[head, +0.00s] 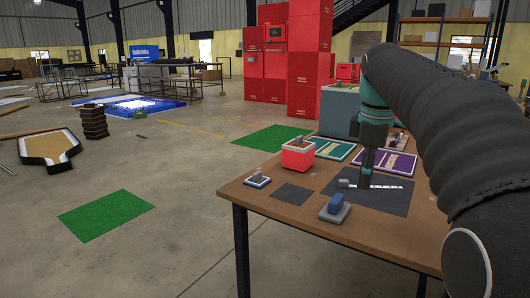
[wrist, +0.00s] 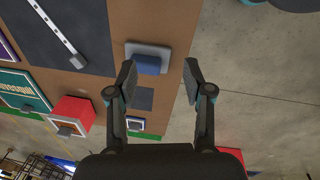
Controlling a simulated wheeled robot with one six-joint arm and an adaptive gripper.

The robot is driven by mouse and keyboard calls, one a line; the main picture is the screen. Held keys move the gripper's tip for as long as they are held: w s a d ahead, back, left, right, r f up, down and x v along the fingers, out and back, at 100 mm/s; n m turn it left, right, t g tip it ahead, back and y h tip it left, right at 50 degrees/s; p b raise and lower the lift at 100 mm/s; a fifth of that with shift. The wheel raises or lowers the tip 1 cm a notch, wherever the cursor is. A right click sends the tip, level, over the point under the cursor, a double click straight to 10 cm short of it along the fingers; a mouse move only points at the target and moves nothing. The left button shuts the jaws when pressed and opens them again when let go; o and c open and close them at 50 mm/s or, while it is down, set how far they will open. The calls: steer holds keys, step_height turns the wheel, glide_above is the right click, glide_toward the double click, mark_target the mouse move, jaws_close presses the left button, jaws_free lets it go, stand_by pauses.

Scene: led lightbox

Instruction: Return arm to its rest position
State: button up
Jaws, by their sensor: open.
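My gripper (head: 366,182) hangs from my arm over the wooden table in the head view, above the large dark mat (head: 395,200). In the wrist view my gripper (wrist: 159,70) has its two fingers spread wide, with nothing held between them. A blue block on a grey base (head: 335,208) stands near the table's front edge. It also shows in the wrist view (wrist: 148,64), in line with the space between the fingertips. A white strip with holes (head: 385,185) lies on the large dark mat, and also shows in the wrist view (wrist: 60,32).
A red box (head: 298,155), a small blue-and-white item (head: 257,181) and a small dark mat (head: 292,194) are at the table's left. A green-edged tray (head: 335,150) and a purple tray (head: 388,162) lie farther back.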

steer(key=s+a+f+m+t, duration=0.2)
steer(key=s+f+m, duration=0.4)
steer(key=s+f, duration=0.3)
steer(key=s+a+f+m+t, duration=0.2)
steer(key=s+a+f+m, duration=0.2)
steer(key=s, duration=1)
step_height(320, 180, down, 6)
steer(key=m, duration=0.3)
steer(key=shift+s+r, duration=0.15)
steer(key=shift+s, duration=0.2)
steer(key=shift+c, duration=0.9)
